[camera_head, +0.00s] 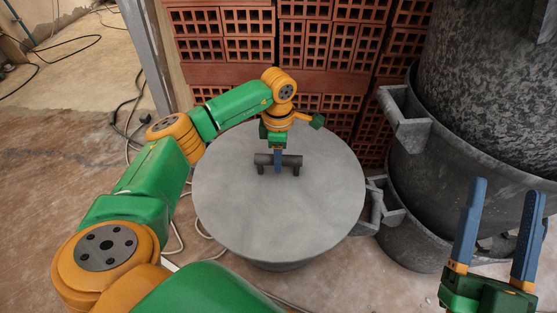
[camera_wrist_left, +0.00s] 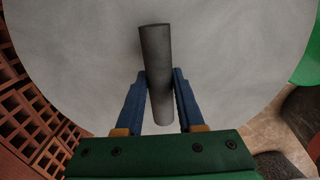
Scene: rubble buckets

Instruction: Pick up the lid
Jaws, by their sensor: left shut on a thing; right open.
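The lid (camera_head: 270,215) is a round grey disc lying level on top of a bucket-like container in the middle of the head view. A dark cylindrical handle (camera_head: 291,160) stands on short posts on the lid, toward its far side. My left gripper (camera_head: 278,168) reaches down from above and is shut on the handle. In the left wrist view the blue fingers (camera_wrist_left: 160,88) sit on both sides of the dark handle bar (camera_wrist_left: 155,60), with the grey lid surface (camera_wrist_left: 80,45) behind it. My right gripper (camera_head: 498,225) is open and empty at the lower right.
Stacked red hollow bricks (camera_head: 330,40) stand behind the lid. Large dark grey buckets (camera_head: 470,170) with side lugs stand stacked at the right, close to the lid's edge. Cables (camera_head: 125,110) lie on the dusty floor at the left.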

